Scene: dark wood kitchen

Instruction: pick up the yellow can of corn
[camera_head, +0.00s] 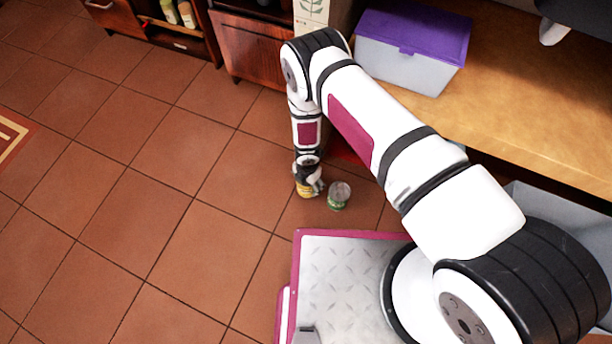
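A small yellow can (304,191), likely the can of corn, stands on the tiled floor in the head view. My gripper (309,184) is right at it, reaching down from above, and covers its upper and right parts. The fingers are too small and too hidden to tell whether they are closed on the can. A green can (339,197) with a metal top stands upright on the floor just to the right of my gripper, close beside it.
A wooden counter (510,85) on the right carries a clear box with a purple lid (412,40). Dark wood cabinets (248,48) line the back, with jars (186,13) on a shelf. The tiled floor (120,190) to the left is clear, with a rug (10,135) at the edge.

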